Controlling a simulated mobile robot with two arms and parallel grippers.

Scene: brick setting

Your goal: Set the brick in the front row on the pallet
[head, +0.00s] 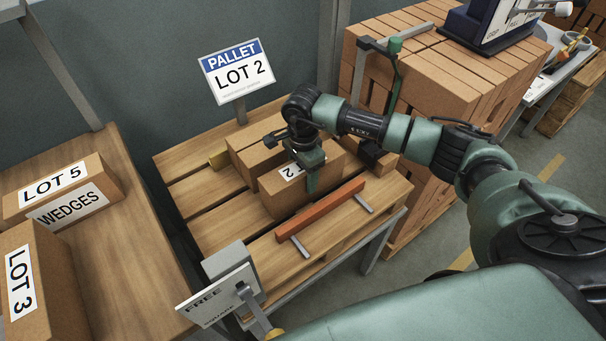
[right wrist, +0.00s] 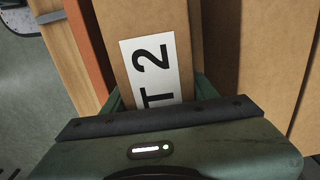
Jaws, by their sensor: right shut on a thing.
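My right gripper (head: 312,180) is shut on a brown brick (head: 281,199) with a white "2" label. The brick is low over the wooden pallet (head: 198,190), just behind an orange bar (head: 322,212) along the front edge. I cannot tell whether it touches the boards. In the right wrist view the held brick (right wrist: 112,18) shows its label between my fingers, with brown brick faces close at its right. Behind it in the head view stands another brown brick (head: 246,157). My left gripper is not in view.
A "PALLET LOT 2" sign (head: 238,72) stands at the back. A "FREE" sign (head: 216,297) stands at the front left corner. Brown boxes labelled LOT 5 (head: 104,184) and LOT 3 (head: 56,280) sit on the left table. A tall brick stack (head: 425,85) stands right of the pallet.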

